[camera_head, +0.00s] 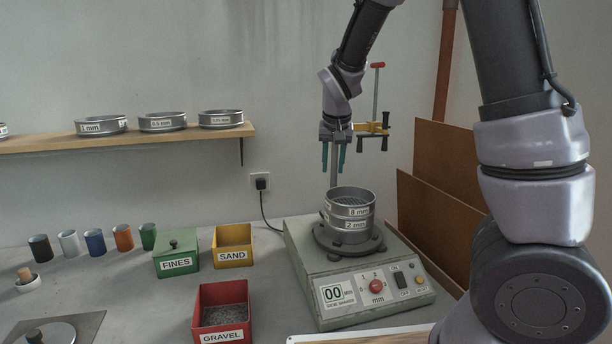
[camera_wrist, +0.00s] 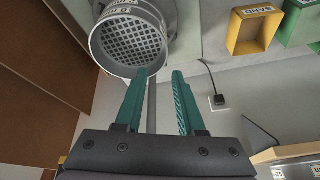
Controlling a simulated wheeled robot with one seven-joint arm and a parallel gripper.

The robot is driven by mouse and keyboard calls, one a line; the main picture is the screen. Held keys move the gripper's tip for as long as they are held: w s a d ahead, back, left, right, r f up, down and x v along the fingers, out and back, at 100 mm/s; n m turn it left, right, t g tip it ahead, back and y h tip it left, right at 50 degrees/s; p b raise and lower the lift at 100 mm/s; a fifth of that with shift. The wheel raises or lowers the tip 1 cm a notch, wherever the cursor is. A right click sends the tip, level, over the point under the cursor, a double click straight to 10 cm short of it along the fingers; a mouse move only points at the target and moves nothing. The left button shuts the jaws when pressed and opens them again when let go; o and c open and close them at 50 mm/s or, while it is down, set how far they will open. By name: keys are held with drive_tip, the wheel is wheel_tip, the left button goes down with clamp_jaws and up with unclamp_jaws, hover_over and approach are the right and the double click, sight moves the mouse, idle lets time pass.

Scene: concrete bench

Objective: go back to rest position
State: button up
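My gripper (camera_head: 334,157) is above the sieve shaker (camera_head: 345,292), over its sieve stack. Its two teal fingers point down and stand apart with nothing between them; in the wrist view the gripper (camera_wrist: 160,78) is also open and empty. The stack has an 8 mm sieve (camera_head: 349,203) on top of a 2 mm sieve (camera_head: 347,226). The top sieve's mesh (camera_wrist: 128,42) shows in the wrist view, with no material visible on it. The fingertips are clear of the stack.
A clamp rod with a yellow clamp (camera_head: 372,128) stands just behind my gripper. Brown boards (camera_head: 432,207) lean at the right. A shelf (camera_head: 130,141) with sieves is at the left. A green FINES box (camera_head: 176,253), yellow SAND box (camera_head: 233,246) and red GRAVEL box (camera_head: 221,312) stand left of the shaker.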

drive_tip(key=s+d+r+t, duration=0.1)
drive_tip(key=s+d+r, duration=0.2)
drive_tip(key=s+r, duration=0.2)
drive_tip(key=s+d+r+m+t+y, duration=0.1)
drive_tip(key=s+d+r, duration=0.3)
drive_tip(key=s, duration=0.7)
drive_tip(key=s+d+r+m+t+y, duration=0.1)
drive_tip(key=s+d+r, duration=0.3)
drive_tip(key=s+r, duration=0.2)
drive_tip(key=shift+s, duration=0.9)
